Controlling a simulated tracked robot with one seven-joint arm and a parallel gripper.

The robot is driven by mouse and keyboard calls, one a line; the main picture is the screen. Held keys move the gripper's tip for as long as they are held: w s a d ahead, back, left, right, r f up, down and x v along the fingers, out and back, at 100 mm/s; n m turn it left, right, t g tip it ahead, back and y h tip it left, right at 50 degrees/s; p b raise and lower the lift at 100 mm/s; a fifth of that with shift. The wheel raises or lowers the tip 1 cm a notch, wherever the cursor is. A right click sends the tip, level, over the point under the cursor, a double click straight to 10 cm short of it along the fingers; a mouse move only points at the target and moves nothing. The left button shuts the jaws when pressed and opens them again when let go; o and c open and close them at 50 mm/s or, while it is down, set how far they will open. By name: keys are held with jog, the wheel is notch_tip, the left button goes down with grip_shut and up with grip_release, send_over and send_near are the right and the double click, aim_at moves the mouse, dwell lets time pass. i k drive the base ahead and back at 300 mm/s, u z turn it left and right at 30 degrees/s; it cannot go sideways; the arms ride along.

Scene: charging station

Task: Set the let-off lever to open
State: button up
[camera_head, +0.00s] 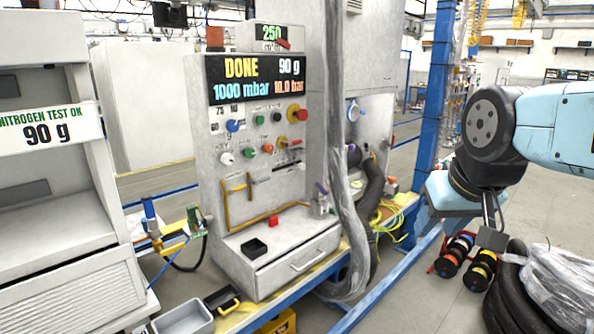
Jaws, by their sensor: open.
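The charging station's grey control panel (262,150) stands at the middle of the view, with a display reading DONE, 90 g, 1000 mbar and 10.0 bar. Several coloured knobs and small levers sit on it. I cannot tell for sure which is the let-off lever. A small lever with a red end (288,143) is at the panel's right, and a purple-handled lever (321,188) sits on a metal fitting at the cabinet's lower right. Their settings are too small to read. My gripper (492,238) is open and empty, pointing down at the right, well apart from the panel.
A thick wrapped hose (345,210) hangs right of the panel. A blue post (436,90) stands between the station and my arm. A white cabinet (60,220) is at left. Floor at centre right is clear.

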aim_at(255, 182)
jog(key=z, duration=0.1)
jog(key=i, duration=0.85)
jog(key=u, duration=0.35)
